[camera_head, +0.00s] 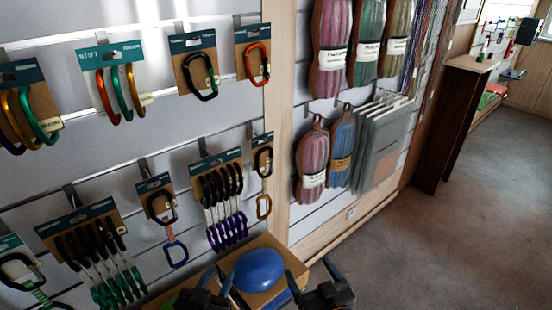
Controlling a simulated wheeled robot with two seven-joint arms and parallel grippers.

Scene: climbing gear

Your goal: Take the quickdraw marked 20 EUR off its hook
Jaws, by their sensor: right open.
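Carded quickdraws hang on the slatted wall's hooks. Single ones are a black one with a blue lower carabiner (176,253), one with an orange-yellow lower carabiner (263,207) by the wooden post, and one with a green sling (40,298) at the lower left, cut by the frame. Multi-packs hang between them, one with purple lower carabiners (228,232) and one with green (118,288). The price marks are too small to read. My left gripper (217,276) and right gripper (310,273) are at the bottom edge, apart from the quickdraws. Both look open and empty.
A blue dome-shaped object (259,270) sits on a wooden-topped stand (287,262) between my grippers. Carded carabiners (200,75) hang in the upper row. Rope bundles (313,165) and grey flat packs (376,150) hang right of the post (277,130). The floor (450,240) at right is clear.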

